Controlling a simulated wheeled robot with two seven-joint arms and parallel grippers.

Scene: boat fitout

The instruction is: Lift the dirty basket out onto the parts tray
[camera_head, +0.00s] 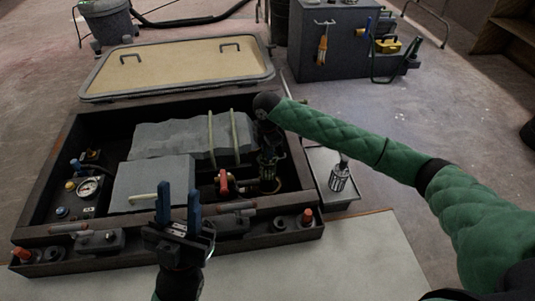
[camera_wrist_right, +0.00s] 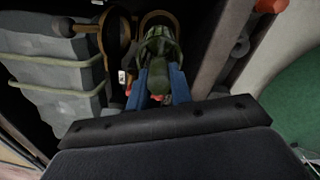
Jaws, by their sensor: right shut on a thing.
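My right gripper (camera_wrist_right: 164,88) reaches down into the dark hull box (camera_head: 42,190). Its blue fingers are shut on a dark, greenish dirty basket (camera_wrist_right: 158,72), which stands at the mouth of a round, brownish-rimmed housing in the wrist view. The grey parts tray (camera_head: 350,204) lies just right of the box. A clean-looking metallic basket (camera_head: 339,177) stands upright on it. My left gripper (camera_head: 179,208) is open and empty above the box's front edge.
A red-handled valve (camera_head: 225,183), a pressure gauge (camera_head: 89,188) and grey blocks (camera_head: 150,182) fill the box. A tan hatch lid (camera_head: 180,66) lies behind it. A dark tool cabinet (camera_head: 325,45) stands at the back. The tray has bare room around the metallic basket.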

